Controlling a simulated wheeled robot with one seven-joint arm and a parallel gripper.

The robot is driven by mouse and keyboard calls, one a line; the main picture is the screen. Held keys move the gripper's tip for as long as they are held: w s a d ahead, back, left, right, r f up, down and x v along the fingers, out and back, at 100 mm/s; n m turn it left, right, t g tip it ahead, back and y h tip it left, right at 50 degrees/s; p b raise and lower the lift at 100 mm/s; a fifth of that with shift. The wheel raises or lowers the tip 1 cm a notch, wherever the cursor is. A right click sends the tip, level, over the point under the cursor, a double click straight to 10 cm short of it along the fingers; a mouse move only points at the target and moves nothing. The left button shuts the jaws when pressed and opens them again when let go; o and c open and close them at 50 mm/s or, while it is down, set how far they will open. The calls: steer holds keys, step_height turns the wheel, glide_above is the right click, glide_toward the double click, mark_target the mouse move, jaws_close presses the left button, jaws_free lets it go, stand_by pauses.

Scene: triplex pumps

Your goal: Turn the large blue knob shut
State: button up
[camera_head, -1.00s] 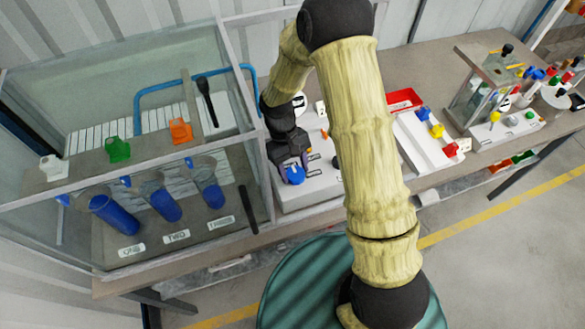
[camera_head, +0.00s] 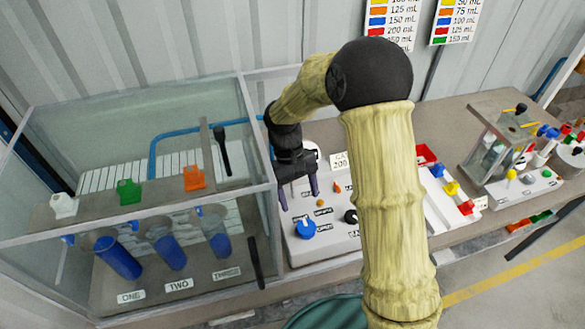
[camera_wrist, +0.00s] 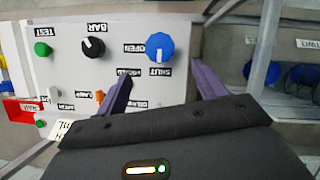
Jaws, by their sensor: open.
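The large blue knob (camera_head: 306,229) sits near the front left of the white panel (camera_head: 335,241). In the wrist view the blue knob (camera_wrist: 160,46) is fully visible, with its white mark pointing down toward the label that reads SHUT; the OPEN label is to its left. My gripper (camera_head: 299,197) is open and empty, with purple fingers pointing down above the panel, behind the knob in the head view and apart from it. In the wrist view the fingers of my gripper (camera_wrist: 161,73) stand left and right below the knob.
A black knob (camera_wrist: 93,48), a green button (camera_wrist: 42,49) and an orange switch (camera_wrist: 99,96) share the panel. A glass case (camera_head: 150,250) with blue cylinders stands close on the left. A white strip with coloured blocks (camera_head: 452,189) lies to the right.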

steer(key=v, duration=0.8)
steer(key=shift+b, duration=0.4)
steer(key=shift+r, duration=0.1)
steer(key=s+d+f+m+t+y, duration=0.2)
steer(key=s+d+m+t, duration=0.4)
steer(key=s+d, duration=0.6)
steer(key=d, duration=0.3)
steer(key=shift+s+f, duration=0.2)
steer(key=shift+s, duration=0.1)
